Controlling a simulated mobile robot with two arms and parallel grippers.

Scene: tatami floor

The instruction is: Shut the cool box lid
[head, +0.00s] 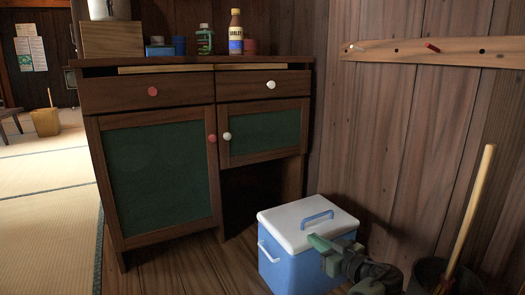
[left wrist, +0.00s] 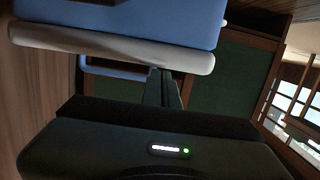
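The cool box (head: 282,265) is a blue box on the wooden floor, right of the cabinet. Its white lid (head: 293,213) lies flat on top and looks shut. A blue handle (head: 316,219) is on the lid. My left gripper (head: 322,252) is at the lid's near right edge, and I cannot tell whether it touches. In the left wrist view, the blue body (left wrist: 130,18), the white lid edge (left wrist: 110,46) and the blue handle (left wrist: 100,70) appear upside down beyond my fingers. The finger gap is unclear. My right gripper is not in view.
A wooden cabinet (head: 155,178) with green door panels stands behind the box, with bottles on top. A dark bucket (head: 432,272) with a wooden stick (head: 466,215) stands at right, by the plank wall. Tatami floor (head: 45,200) is open at left.

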